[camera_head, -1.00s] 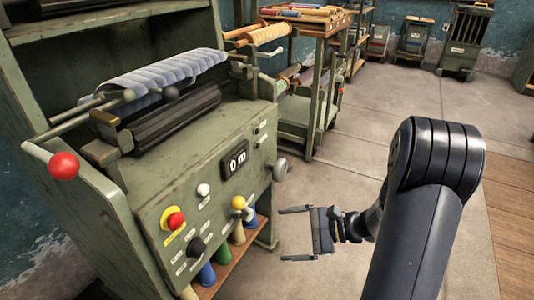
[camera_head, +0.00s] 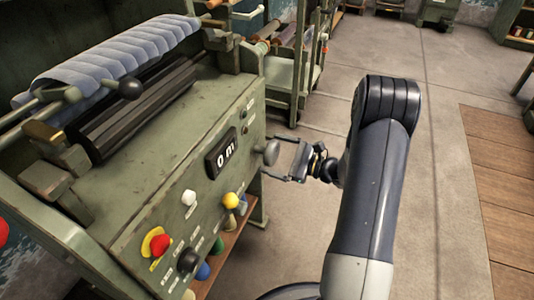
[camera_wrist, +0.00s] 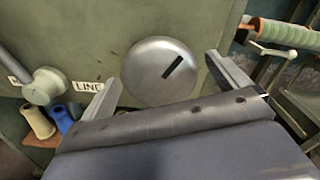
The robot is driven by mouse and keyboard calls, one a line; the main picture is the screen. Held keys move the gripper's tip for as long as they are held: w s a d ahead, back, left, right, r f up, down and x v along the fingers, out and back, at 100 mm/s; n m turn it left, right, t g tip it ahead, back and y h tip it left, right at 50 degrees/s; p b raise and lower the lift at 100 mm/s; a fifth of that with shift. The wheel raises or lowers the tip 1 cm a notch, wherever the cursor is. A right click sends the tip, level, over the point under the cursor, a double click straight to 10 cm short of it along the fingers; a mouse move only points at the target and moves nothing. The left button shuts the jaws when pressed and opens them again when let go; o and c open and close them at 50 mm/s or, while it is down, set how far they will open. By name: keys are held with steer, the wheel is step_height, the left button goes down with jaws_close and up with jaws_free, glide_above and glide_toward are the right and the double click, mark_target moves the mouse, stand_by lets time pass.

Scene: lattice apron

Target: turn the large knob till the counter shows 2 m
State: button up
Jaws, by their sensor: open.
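The large knob (camera_head: 271,152) is a round grey metal disc at the right end of the green machine's front panel. In the wrist view the knob (camera_wrist: 158,70) faces me, with a black slanted mark running up and to the right. The counter (camera_head: 221,155) is a black window reading "0 m". My gripper (camera_head: 268,157) is open at the knob. In the wrist view my gripper's (camera_wrist: 163,75) fingers lie one on each side of the knob, with a gap visible on both sides. Whether the fingertips reach past its rim I cannot tell.
The panel also carries a red button (camera_head: 160,244) on yellow, a black knob (camera_head: 188,260), a white button (camera_head: 189,198) and a yellow ball (camera_head: 230,200). In the wrist view a grey ball-ended control (camera_wrist: 45,85) sits left of the knob. The floor to the right is clear.

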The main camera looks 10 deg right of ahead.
mark_target(276, 154)
steer(key=shift+x, duration=1.5)
steer(key=shift+c, duration=0.2)
steer(key=c, duration=1)
steer(key=shift+o, duration=0.2)
steer(key=shift+r, duration=0.1)
